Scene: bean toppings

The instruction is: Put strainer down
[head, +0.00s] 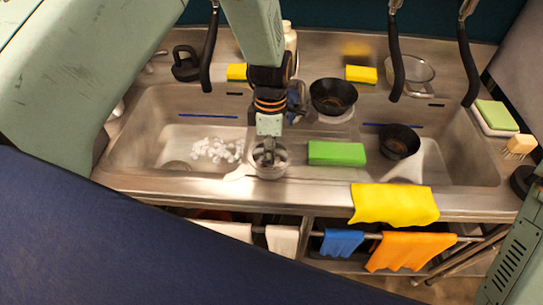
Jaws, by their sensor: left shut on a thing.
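My left gripper (268,148) reaches down from the top middle, over the front of the sink near the divider. It is shut on the strainer (271,172), a small round metallic vessel just below the fingers. The fingers hide part of its inside, and I cannot tell whether its underside touches the sink. My right gripper is not in view.
White pieces (215,149) lie in the left basin (140,140). A green block (337,153) is right of the strainer. Black bowls (333,97) (400,140) stand behind and right. A yellow cloth (392,204) hangs over the front edge.

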